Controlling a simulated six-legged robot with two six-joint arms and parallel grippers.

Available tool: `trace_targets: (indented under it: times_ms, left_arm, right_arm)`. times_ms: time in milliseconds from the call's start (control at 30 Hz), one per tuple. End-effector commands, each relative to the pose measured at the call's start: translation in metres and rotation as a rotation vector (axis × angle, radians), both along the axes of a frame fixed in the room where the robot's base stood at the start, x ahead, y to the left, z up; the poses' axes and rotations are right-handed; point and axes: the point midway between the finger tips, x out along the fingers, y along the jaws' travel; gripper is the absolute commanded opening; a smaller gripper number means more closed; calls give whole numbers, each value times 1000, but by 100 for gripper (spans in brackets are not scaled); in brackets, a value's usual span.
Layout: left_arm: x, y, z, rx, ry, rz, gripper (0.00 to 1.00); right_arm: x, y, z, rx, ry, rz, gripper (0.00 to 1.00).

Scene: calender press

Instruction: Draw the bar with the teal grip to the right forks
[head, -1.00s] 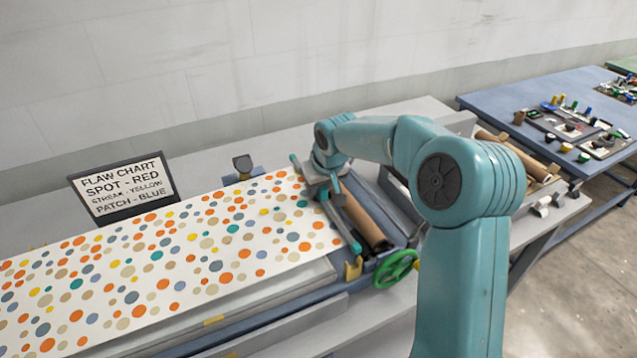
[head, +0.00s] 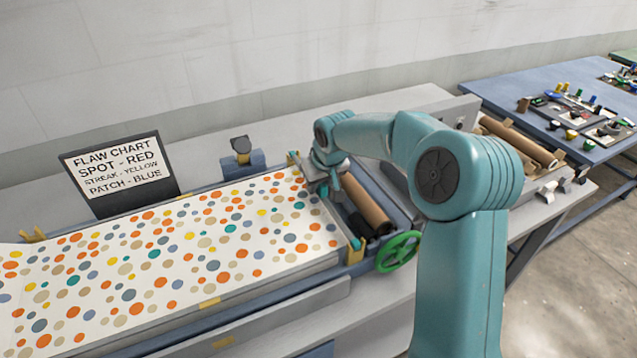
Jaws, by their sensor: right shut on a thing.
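My right gripper (head: 323,187) is shut on the bar from above. The right forks are yellow; the near one (head: 355,255) is just under the bar's near end and the far one (head: 293,158) is by its far end. I cannot tell whether the bar rests fully in them. My left gripper is out of view.
A brown roll (head: 366,203) and a green handwheel (head: 399,251) are just right of the bar. A flaw chart sign (head: 118,172) stands behind the sheet. A yellow fork (head: 33,235) is at left. A blue table (head: 545,85) with small parts is at the back right.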

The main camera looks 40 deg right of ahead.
Motion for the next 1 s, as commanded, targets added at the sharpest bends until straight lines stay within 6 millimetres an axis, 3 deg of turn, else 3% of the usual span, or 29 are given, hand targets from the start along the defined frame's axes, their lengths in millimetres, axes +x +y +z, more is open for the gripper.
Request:
trace_targets:
  times_ms: [533,567,633,667,1000]
  left_arm:
    - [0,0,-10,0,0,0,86]
    - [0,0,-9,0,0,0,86]
    - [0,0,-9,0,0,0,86]
    - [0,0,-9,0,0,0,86]
    - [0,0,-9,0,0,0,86]
  right_arm:
    - [0,0,-10,0,-1,0,0]
    - [0,0,-10,0,-1,0,29]
    - [0,0,-9,0,-1,0,52]
    - [0,0,-9,0,-1,0,55]
    - [-1,0,-5,0,-1,0,55]
